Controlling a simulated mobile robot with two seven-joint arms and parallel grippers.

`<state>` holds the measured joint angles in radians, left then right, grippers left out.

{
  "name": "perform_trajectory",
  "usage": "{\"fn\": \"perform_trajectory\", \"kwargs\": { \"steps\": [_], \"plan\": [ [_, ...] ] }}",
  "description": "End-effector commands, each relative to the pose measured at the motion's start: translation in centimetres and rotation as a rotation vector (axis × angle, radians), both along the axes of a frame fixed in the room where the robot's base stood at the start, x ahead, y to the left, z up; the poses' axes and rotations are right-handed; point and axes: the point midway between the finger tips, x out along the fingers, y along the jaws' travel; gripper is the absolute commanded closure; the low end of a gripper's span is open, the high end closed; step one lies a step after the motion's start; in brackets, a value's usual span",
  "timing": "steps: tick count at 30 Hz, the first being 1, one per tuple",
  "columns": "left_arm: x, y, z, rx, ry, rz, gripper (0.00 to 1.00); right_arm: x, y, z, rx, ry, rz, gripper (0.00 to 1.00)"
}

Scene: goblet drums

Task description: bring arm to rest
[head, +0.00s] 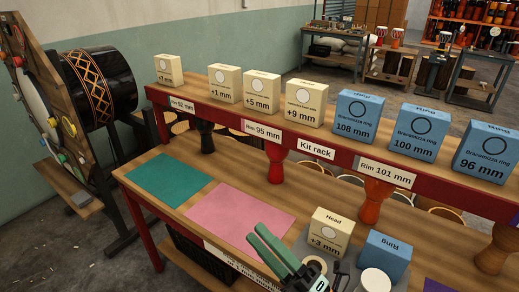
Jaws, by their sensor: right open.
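My right gripper (256,234) shows at the bottom centre of the head view, its two green fingers pointing up and left. The fingers are a little apart and nothing shows between them. The rest of my right arm is cut off by the bottom edge. My left gripper is not in view.
A cream "+3 mm" box (328,234) and a blue ring box (384,255) stand right of the gripper. The rack's upper shelf (228,110) bears several boxes. A teal mat (168,179) lies left. A mounted drum (101,87) stands far left.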

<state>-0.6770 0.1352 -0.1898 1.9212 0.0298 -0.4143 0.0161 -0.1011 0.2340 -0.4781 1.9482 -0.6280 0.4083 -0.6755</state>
Motion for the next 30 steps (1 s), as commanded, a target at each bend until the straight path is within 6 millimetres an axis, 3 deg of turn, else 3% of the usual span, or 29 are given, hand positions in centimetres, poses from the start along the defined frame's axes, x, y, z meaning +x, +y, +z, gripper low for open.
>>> {"fn": "perform_trajectory", "kwargs": {
  "steps": [1,5,9,13,15,18,30],
  "plan": [
    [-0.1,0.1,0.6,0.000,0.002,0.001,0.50,1.0,-2.3,-3.0,0.101,0.236,-0.060,0.54],
    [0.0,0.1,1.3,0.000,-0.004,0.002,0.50,1.3,-7.6,-11.5,0.357,0.739,-0.206,0.54],
    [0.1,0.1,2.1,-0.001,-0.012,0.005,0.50,-2.3,-12.0,-20.2,0.618,1.180,-0.372,0.54],
    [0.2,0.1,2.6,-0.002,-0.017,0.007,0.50,-7.1,-14.5,-26.0,0.815,1.469,-0.511,0.54],
    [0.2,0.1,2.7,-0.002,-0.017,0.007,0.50,-9.3,-15.3,-28.0,0.895,1.572,-0.567,0.54],
    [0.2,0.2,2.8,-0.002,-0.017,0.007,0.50,-11.1,-15.8,-29.4,0.956,1.648,-0.615,0.54],
    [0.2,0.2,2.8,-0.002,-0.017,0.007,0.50,-11.1,-15.8,-29.4,0.956,1.648,-0.615,0.54]
  ]
}}
